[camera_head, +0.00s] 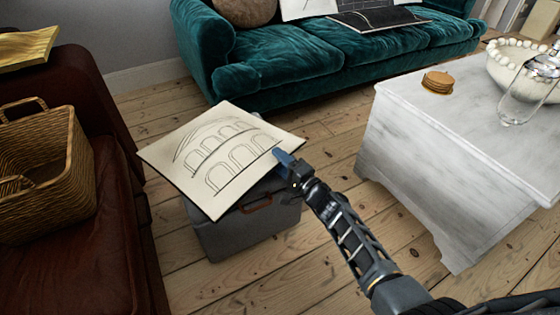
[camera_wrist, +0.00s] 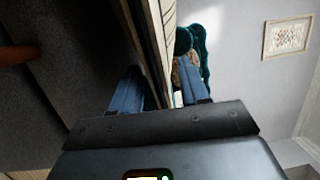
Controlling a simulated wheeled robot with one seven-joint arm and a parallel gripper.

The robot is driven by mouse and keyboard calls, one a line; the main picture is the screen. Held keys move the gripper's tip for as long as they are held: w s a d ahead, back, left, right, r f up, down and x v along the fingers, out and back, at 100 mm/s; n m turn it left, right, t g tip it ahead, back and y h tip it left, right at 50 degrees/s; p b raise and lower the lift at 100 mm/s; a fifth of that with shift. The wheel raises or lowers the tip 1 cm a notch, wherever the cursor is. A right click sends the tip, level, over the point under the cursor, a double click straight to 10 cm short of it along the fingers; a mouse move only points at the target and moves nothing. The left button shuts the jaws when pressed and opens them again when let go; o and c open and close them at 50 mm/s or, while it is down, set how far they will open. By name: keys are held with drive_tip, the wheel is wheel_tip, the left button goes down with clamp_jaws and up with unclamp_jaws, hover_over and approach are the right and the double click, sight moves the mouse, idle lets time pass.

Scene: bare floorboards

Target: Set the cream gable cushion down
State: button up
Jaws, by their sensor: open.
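The cream gable cushion (camera_head: 215,158), printed with black arches and a gable, lies on top of a grey storage box (camera_head: 235,232) and overhangs its edges. My gripper (camera_head: 282,160) is at the cushion's right edge. In the wrist view my gripper's (camera_wrist: 160,85) two blue fingers are apart, with the cushion's edge (camera_wrist: 158,35) running between them. The jaws are open; whether either finger touches the cushion cannot be told. The box's lid is mostly hidden under the cushion.
A teal sofa (camera_head: 290,65) with cushions stands behind. A white table (camera_head: 425,135) with coasters (camera_head: 437,82) and a bowl (camera_head: 505,65) is at right. A dark red leather seat (camera_head: 75,255) holding a wicker basket (camera_head: 45,180) is at left. Bare floorboards (camera_head: 330,130) lie between.

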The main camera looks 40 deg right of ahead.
drive_tip(key=shift+r, duration=0.1)
drive_tip(key=shift+s, duration=0.2)
drive_tip(key=s+p, duration=0.2)
drive_tip(key=s, duration=1)
drive_tip(key=s+a+f+n+g+y, duration=0.1)
drive_tip(key=s+a+f+n+g, duration=0.25)
drive_tip(key=s+a, duration=0.45)
drive_tip(key=s+a+f+n+g, duration=0.3)
drive_tip(key=s+a+n, duration=0.1)
drive_tip(key=s+a, duration=0.4)
drive_tip(key=s+a+r+n+h, duration=0.1)
drive_tip(key=s+a+r+n, duration=0.1)
drive_tip(key=s+r+n, duration=0.7)
drive_tip(key=s+a+r+n+t, duration=0.1)
drive_tip(key=s+r, duration=0.1)
drive_tip(key=r, duration=0.7)
drive_tip(key=s+a+r+n+t+y, duration=0.1)
drive_tip(key=s+r, duration=0.2)
drive_tip(key=r, duration=0.6)
drive_tip(key=shift+s+a+t, duration=0.2)
drive_tip(key=shift+a+t, duration=0.15)
